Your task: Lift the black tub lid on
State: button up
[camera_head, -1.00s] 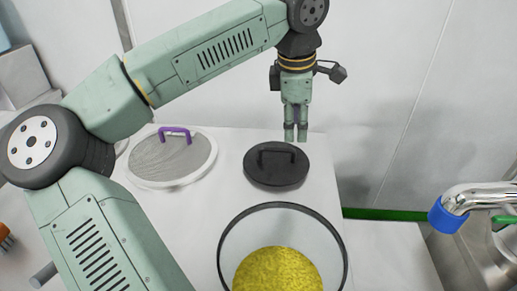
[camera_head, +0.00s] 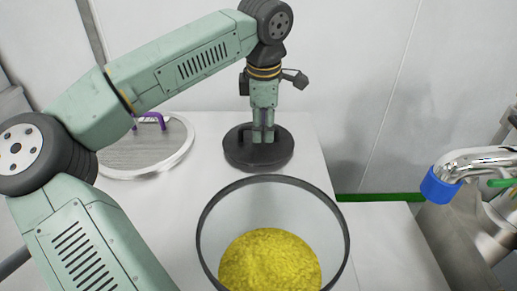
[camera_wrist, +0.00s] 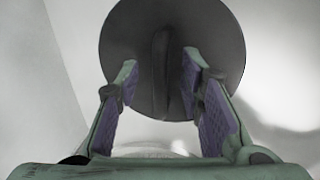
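The black lid (camera_head: 240,153) is a round disc lying flat on the white table, behind the tub. In the wrist view the lid (camera_wrist: 215,35) shows with its handle (camera_wrist: 161,75) running between my fingers. My gripper (camera_head: 263,138) points down over the lid's middle; in the wrist view my gripper (camera_wrist: 158,75) has its two purple-padded fingers apart, one on each side of the handle, with gaps visible. The tub (camera_head: 345,235) is clear with a dark rim, holds yellow granules (camera_head: 268,262), and is uncovered at the front.
A round mesh sieve (camera_head: 150,152) with a purple handle lies left of the lid, partly behind my arm. A chrome tap (camera_head: 470,165) with a blue collar is at the right by a sink. The white table (camera_head: 205,135) is clear between sieve and lid.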

jog(key=shift+w+f, duration=0.1)
jog(key=shift+f, duration=0.55)
jog(key=shift+r, duration=0.15)
jog(key=shift+c, duration=0.4)
grip_shut()
